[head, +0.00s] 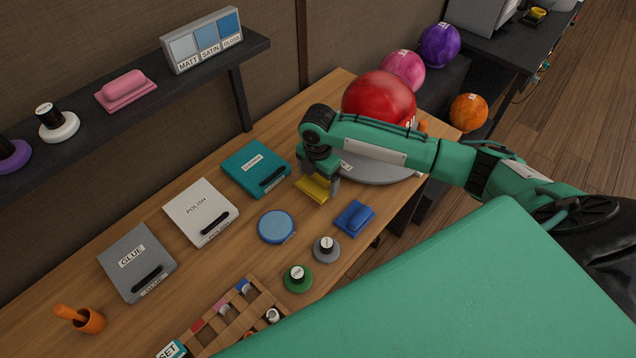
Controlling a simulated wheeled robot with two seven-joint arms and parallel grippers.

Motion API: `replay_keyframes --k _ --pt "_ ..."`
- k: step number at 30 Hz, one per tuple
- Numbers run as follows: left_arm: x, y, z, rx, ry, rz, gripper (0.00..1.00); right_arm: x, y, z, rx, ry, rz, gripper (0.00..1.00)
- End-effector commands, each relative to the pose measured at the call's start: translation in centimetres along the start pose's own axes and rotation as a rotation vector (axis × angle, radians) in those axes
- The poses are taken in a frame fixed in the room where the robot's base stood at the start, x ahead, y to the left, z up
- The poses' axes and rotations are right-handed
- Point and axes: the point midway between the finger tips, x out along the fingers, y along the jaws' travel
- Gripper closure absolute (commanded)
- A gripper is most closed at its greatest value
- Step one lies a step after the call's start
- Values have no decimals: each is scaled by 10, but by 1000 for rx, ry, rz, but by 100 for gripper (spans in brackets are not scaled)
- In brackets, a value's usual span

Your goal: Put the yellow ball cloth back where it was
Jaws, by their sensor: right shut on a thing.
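The yellow ball cloth (312,190) is at the middle of the wooden workbench, right below my right gripper (320,178). My right gripper points down and is shut on the cloth; its fingers and wrist hide part of it. I cannot tell whether the cloth touches the bench or hangs just above it. My right arm comes in from the right, across the grey round stand (378,170) and in front of the red ball (379,98). My left gripper is not in view.
Polish (188,207) and glue (122,254) cases lie farther left. A dark shelf (150,117) runs above the bench.

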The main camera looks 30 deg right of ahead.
Motion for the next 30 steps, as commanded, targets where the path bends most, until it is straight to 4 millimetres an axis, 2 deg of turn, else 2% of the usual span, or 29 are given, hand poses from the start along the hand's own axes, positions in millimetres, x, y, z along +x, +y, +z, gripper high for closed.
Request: replay_keyframes --k 6,17,18,19,26,30 --pt "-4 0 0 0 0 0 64 32 -1 -1 1 1 -2 28" --pt "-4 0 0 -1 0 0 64 37 0 0 0 1 -1 28" --pt "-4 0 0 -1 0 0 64 37 0 0 0 1 -1 6" --pt "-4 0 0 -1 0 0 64 37 0 0 0 1 -1 0" --pt "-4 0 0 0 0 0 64 36 0 0 0 1 -1 0" --pt "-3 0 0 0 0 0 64 26 1 0 -1 0 2 0"
